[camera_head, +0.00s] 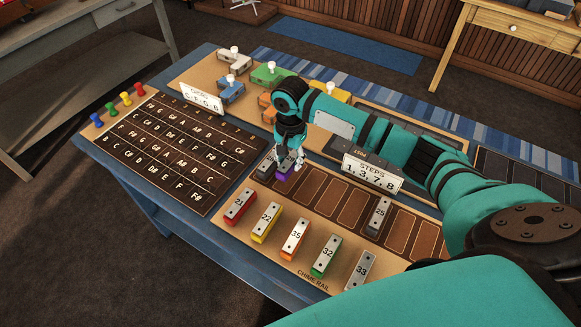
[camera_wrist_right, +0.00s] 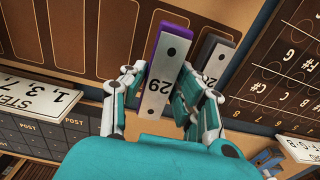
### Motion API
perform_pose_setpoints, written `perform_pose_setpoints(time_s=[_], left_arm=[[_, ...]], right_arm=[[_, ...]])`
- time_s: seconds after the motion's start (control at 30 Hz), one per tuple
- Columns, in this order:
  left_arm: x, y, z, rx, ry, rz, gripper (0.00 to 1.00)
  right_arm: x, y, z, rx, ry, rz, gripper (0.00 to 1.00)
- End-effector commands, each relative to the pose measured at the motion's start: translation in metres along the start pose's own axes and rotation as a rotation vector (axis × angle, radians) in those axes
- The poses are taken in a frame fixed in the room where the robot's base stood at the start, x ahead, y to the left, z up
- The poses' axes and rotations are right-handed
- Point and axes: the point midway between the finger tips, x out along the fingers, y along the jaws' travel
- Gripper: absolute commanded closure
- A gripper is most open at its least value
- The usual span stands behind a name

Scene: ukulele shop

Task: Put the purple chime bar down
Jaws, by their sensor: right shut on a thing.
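The purple chime bar (camera_wrist_right: 179,22), with a silver top marked 29, is between the fingers of my right gripper (camera_wrist_right: 166,78) in the right wrist view. In the head view, my right gripper (camera_head: 289,155) points down with the purple chime bar (camera_head: 283,176) under it, mostly hidden by the fingers. The bar is at the left end of the dark slot row on the chime rail (camera_head: 312,272), close beside a dark grey bar (camera_head: 265,166). I cannot tell whether it touches the rail. The grey bar also shows in the wrist view (camera_wrist_right: 214,52). My left gripper is not in view.
Empty slots (camera_head: 327,200) run right from the purple bar to a grey bar marked 25 (camera_head: 378,216). Several coloured bars (camera_head: 295,240) line the front. A "STEPS 1, 3, 7, 8" sign (camera_head: 372,173) stands behind; a lettered board (camera_head: 165,150) lies left.

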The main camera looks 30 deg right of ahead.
Motion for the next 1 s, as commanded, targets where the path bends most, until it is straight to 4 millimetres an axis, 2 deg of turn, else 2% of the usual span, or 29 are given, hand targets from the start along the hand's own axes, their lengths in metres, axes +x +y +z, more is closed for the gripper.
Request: perform_pose_setpoints(time_s=[0.27,0.67,0.7,0.83,1.0], left_arm=[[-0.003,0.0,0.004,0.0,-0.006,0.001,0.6],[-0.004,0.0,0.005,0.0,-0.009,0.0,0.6],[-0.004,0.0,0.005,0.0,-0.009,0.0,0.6],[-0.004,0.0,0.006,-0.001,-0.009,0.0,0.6],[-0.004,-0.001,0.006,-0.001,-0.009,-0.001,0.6]], right_arm=[[0.035,0.001,0.0,-0.001,0.001,0.002,1.0],[0.04,0.001,0.001,-0.002,-0.001,0.001,1.0],[0.04,0.001,0.001,-0.003,0.0,0.001,0.66],[0.04,0.001,0.001,-0.002,0.0,0.001,0.49],[0.04,0.001,0.0,-0.002,0.0,0.001,0.48]])
